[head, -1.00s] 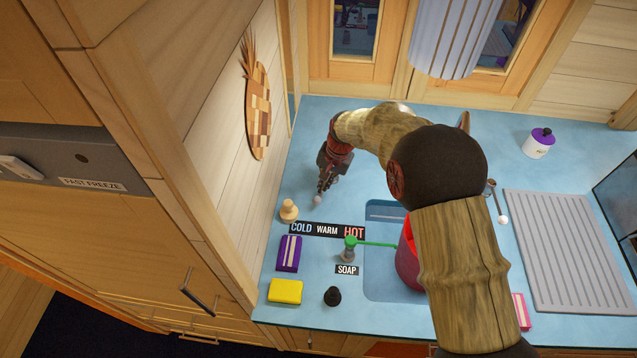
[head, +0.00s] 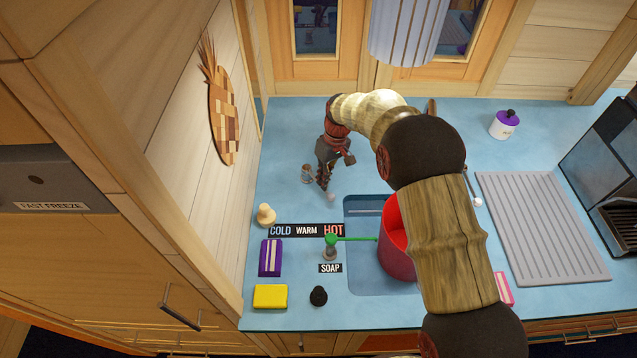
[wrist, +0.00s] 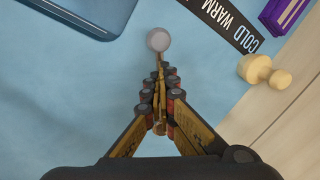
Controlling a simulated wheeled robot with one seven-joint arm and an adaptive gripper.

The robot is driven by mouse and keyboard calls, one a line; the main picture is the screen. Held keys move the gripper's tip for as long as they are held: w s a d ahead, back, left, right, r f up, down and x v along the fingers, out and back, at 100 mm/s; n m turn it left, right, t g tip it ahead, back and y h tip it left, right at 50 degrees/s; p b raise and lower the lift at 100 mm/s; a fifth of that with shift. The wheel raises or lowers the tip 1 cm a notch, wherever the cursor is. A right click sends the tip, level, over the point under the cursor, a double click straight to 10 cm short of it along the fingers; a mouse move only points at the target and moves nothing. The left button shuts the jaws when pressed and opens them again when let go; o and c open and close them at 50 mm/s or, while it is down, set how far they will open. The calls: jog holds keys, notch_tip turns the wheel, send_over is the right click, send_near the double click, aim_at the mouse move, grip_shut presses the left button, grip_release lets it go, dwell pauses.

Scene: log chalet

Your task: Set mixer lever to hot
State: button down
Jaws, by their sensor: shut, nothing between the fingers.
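The mixer lever shows as a pale round knob (head: 331,198) behind the sink's left end. In the head view the knob lies just above the word HOT on the COLD WARM HOT label (head: 306,231). In the wrist view the knob (wrist: 159,39) is just beyond my fingertips, with part of the label (wrist: 228,20) to its right. My gripper (head: 324,186) is shut and empty, pointing down close beside the knob. I cannot tell whether it touches the lever. The lever's stem and base are mostly hidden by my fingers.
A green-topped soap pump (head: 330,246) stands in front of the label, its spout over the sink (head: 362,285). A red pot (head: 396,262) is in the sink. The wall is left.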

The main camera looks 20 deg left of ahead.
jog(key=shift+w+d+f+n+g, duration=0.2)
jog(key=shift+d+f+n+g, duration=0.1)
jog(key=shift+d+f+n, duration=0.35)
jog(key=shift+a+r, duration=0.15)
jog(key=c, duration=2.5)
grip_release()
jog(key=shift+c, duration=0.2)
jog(key=o, duration=0.6)
jog(key=shift+w, duration=0.1)
jog(key=shift+w+a+r, duration=0.1)
jog(key=shift+r, duration=0.1)
jog(key=shift+w+r, duration=0.1)
jog(key=shift+r, duration=0.15)
jog(key=v, duration=0.7)
